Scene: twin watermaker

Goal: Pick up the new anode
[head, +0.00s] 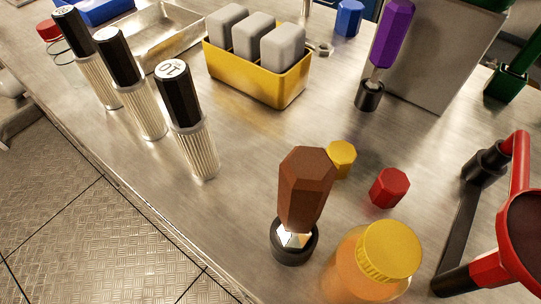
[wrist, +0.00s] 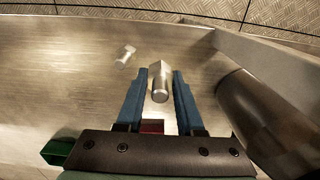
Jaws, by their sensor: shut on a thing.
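In the wrist view, my gripper (wrist: 161,75) has its two blue fingers on either side of a silver metal piece, the anode (wrist: 160,88). It is shut on this piece, whose rounded end faces the camera. A second, smaller-looking silver piece (wrist: 125,56) lies apart on the metal surface to the left. The pictures do not clearly show which piece is new. In the head view my gripper does not show; a small metal piece (head: 323,49) lies beside the yellow tray there.
A large dark cylinder (wrist: 268,110) stands close to the right of my fingers. In the head view, the yellow tray (head: 240,82) holds grey blocks; black-capped cylinders (head: 190,120), a brown-handled tool (head: 305,185), an orange jar (head: 365,270) and a grey panel (head: 440,55) stand around it.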

